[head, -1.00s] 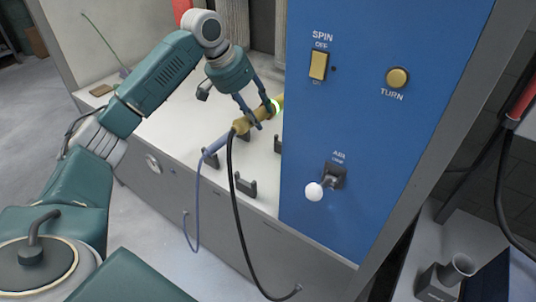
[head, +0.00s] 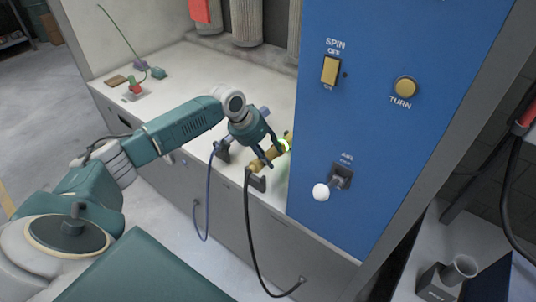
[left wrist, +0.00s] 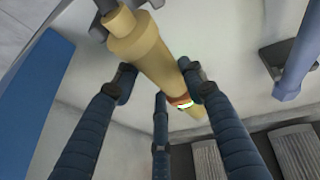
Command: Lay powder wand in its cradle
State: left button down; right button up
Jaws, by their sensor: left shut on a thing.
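The tan powder wand (head: 268,158) has a glowing green band, and a black hose hangs from its near end. My left gripper (head: 272,155) is shut around its middle, over the white bench. In the left wrist view the wand (left wrist: 148,48) lies between the fingers (left wrist: 158,76). A dark cradle bracket (head: 256,183) stands at the bench's front edge, right at the wand's near end. I cannot tell whether the wand rests in it; the far bracket is hidden. My right gripper is out of view.
A blue wand (left wrist: 300,58) lies close by in its own dark bracket (head: 222,153), with a blue hose. The blue panel (head: 345,115) with switches rises just right of the wand. Grey filter cylinders (head: 246,22) stand behind.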

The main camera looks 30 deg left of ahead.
pick_arm(q)
jog(key=shift+s+f, duration=0.55)
jog(key=shift+f, duration=0.3)
jog(key=c, duration=1.3)
grip_release()
jog(key=shift+f, duration=0.15)
jog(key=o, duration=0.3)
jog(key=shift+w, duration=0.3)
jog(key=shift+f+b, duration=0.1)
jog(key=shift+b, duration=0.6)
jog(key=shift+a+r, duration=0.1)
jog(key=shift+r, duration=0.3)
jog(key=v, duration=0.3)
jog(key=b+v, duration=0.1)
jog(key=v, duration=0.2)
jog(key=d+b+v, duration=0.1)
jog(key=v, duration=0.2)
jog(key=shift+w+a+r, duration=0.1)
jog(key=shift+r, duration=0.7)
